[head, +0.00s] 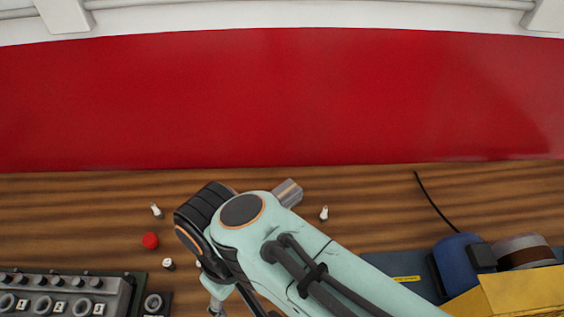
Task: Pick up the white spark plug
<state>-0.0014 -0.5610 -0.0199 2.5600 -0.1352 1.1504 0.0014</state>
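Several small whitish pieces that look like spark plugs are on the wooden bench. One white spark plug (324,213) stands to the right of my arm's elbow. Another white piece (156,210) is at the left and looks tilted. A third, short white-topped piece (168,263) is nearer the front, below the red cap. I cannot tell which one is the task's plug. Dark parts of my gripper (243,298) show only partly below my pale green arm. Its fingertips are hidden or out of frame, so its opening does not show.
A red cap (151,240) is at the left. A grey engine block with numbered tags (62,296) fills the front left. A blue tool (460,258), a tape roll (525,252) and a yellow box (515,294) crowd the front right. A red panel (280,95) stands behind.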

